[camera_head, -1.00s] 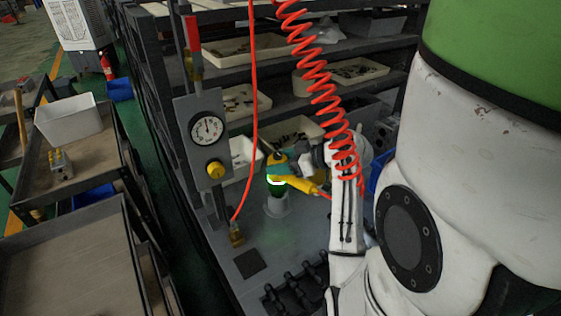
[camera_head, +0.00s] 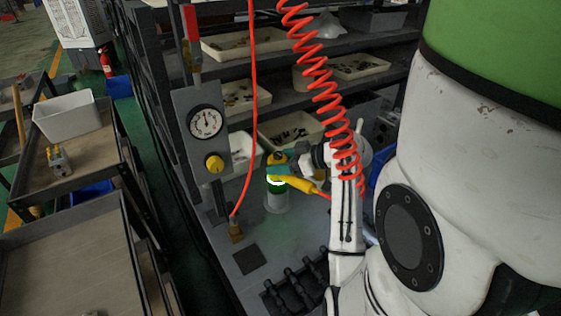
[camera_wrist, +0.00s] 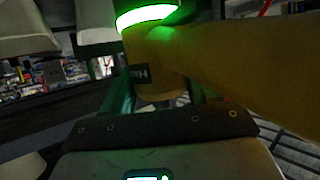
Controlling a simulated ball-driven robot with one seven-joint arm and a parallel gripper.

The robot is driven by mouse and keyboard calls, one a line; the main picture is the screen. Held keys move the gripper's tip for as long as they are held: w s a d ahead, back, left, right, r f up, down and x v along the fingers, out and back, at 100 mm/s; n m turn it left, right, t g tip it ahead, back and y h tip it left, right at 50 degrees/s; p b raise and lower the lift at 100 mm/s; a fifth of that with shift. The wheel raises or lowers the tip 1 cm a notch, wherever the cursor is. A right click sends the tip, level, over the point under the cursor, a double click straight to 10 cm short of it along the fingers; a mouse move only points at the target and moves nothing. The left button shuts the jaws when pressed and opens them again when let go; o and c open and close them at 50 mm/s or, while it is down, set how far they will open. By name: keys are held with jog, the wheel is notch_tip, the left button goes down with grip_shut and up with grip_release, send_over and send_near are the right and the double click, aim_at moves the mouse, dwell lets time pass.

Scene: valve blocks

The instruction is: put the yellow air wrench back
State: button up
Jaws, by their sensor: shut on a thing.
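The yellow air wrench (camera_head: 298,184) is above the bench in the head view, its handle slanting down to the right. My gripper (camera_head: 285,171) is shut on its body; green fingers show on both sides of it. A glowing green ring (camera_head: 276,181) shows at the wrench's lower end, just over a pale cylindrical holder (camera_head: 276,203) on the bench. I cannot tell whether the wrench touches the holder. In the wrist view, the wrench (camera_wrist: 225,62) fills the space beyond my gripper (camera_wrist: 160,92), with the glowing ring (camera_wrist: 147,16) at the top.
A red coiled hose (camera_head: 322,90) hangs in front of my arm near the wrench. A gauge panel (camera_head: 206,140) and a straight red hose (camera_head: 252,110) stand left of the holder. Shelves with parts trays (camera_head: 290,130) rise behind. A black rack (camera_head: 290,291) lies on the bench in front.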

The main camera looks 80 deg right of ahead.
dwell(0.3)
jog(key=o, duration=1.5)
jog(key=shift+f, duration=0.25)
jog(key=b+v, duration=0.1)
jog(key=v, duration=1)
jog(key=shift+r, duration=0.1)
